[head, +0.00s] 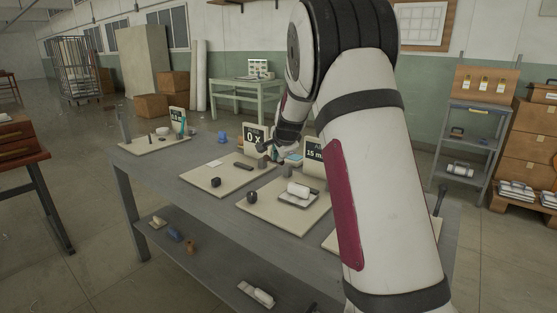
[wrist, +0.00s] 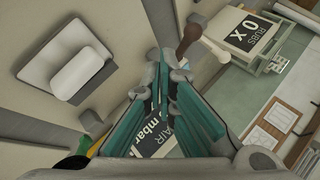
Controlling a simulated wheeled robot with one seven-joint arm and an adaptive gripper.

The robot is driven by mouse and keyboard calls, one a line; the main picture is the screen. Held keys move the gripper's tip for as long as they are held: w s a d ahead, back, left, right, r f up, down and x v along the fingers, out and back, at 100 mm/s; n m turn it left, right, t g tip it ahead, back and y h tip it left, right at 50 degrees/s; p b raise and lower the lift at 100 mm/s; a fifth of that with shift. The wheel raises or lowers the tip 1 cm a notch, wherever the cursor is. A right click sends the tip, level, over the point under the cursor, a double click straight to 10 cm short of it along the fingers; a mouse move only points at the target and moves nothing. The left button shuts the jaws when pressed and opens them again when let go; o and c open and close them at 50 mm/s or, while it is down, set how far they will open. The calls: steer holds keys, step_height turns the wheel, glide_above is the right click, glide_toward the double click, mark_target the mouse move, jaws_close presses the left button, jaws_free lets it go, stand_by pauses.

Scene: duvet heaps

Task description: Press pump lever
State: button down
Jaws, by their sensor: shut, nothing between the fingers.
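In the wrist view, a brown-knobbed handle (wrist: 187,40), which looks like the pump lever, stands just beyond my fingertips, slightly right of them. I cannot tell whether they touch. My gripper (wrist: 168,73) is shut and empty, its teal finger pads close together. It is low over the workbench in the head view (head: 270,153), partly hidden by my own arm. A dark sign reading "AIR mbar" (wrist: 157,137) shows between and behind my fingers; in the head view this sign (head: 314,152) is partly covered by my arm.
A white roll (head: 299,188) lies on a grey tray on a pale board. A "0 x" sign (head: 255,137) stands behind the neighbouring board. Small dark blocks sit on the boards of the grey workbench (head: 165,167). A grey shelf (head: 467,137) stands at the right wall.

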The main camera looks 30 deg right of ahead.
steer(key=shift+a+f+v, duration=0.1)
steer(key=shift+a+v, duration=0.05)
steer(key=shift+v, duration=0.9)
steer(key=shift+a+f+v, duration=0.15)
steer(key=shift+a+v, duration=0.05)
steer(key=shift+v, duration=0.8)
steer(key=shift+s, duration=0.15)
steer(key=w+d+r+y+p, duration=0.1)
steer(key=w+d+r+p, duration=0.1)
steer(key=d+r, duration=0.3)
steer(key=shift+w+d+r+g+p, duration=0.2)
steer(key=shift+d+g+p, duration=0.2)
steer(key=shift+d, duration=0.2)
steer(key=shift+f, duration=0.1)
steer(key=a+b+x, duration=0.1)
steer(key=a+x, duration=0.1)
steer(key=x, duration=1)
steer(key=shift+w+a+f, duration=0.35)
steer(key=shift+w+f, duration=0.05)
steer(key=shift+w, duration=0.1)
steer(key=shift+a+f, duration=0.1)
